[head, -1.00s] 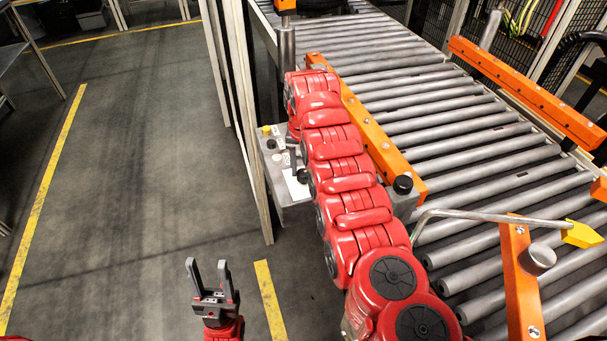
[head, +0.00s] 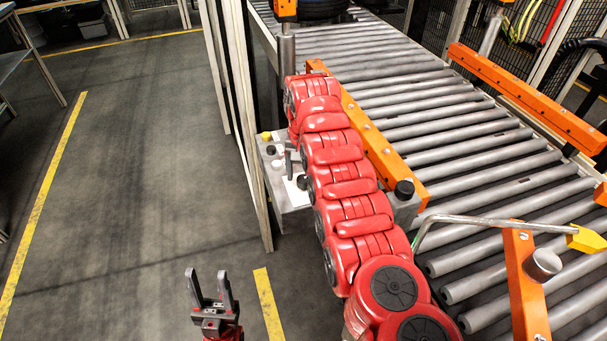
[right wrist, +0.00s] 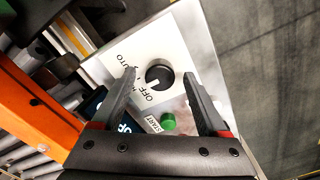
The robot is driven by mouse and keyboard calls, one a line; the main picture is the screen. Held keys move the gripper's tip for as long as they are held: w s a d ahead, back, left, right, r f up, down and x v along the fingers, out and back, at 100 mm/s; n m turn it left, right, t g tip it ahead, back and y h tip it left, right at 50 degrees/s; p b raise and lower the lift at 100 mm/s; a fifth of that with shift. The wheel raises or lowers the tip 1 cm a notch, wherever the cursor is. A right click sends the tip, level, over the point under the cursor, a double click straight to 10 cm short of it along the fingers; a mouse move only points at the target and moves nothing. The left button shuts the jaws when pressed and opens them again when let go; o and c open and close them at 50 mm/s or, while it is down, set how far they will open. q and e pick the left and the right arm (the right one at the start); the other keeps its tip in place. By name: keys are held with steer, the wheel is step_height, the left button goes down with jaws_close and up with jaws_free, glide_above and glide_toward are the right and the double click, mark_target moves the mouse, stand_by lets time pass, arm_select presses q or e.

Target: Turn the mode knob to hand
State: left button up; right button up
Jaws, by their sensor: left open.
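The mode knob (right wrist: 160,77) is round and black with a white pointer line, on a white label plate in the right wrist view. The pointer lies toward the word OFF. AUTO also reads on the plate; the label between them is partly hidden by a finger. My right gripper (right wrist: 159,72) is open, with one finger on each side of the knob in the picture and a gap to it. I cannot tell if the fingertips reach its depth. In the head view my right arm mostly hides that gripper. My left gripper (head: 209,275) is open and empty above the floor.
A green button (right wrist: 168,121) with a START label sits beside the knob. The grey control box (head: 293,201) stands beside the roller conveyor (head: 430,130), which has orange rails (head: 525,88). Floor at left is clear.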

mark_target(304, 177)
steer(key=shift+r, duration=0.55)
step_height(304, 177, up, 5)
steer(key=shift+w+d+r, duration=0.1)
steer(key=shift+r, duration=0.1)
step_height(304, 177, up, 11)
steer(key=p, duration=1.1)
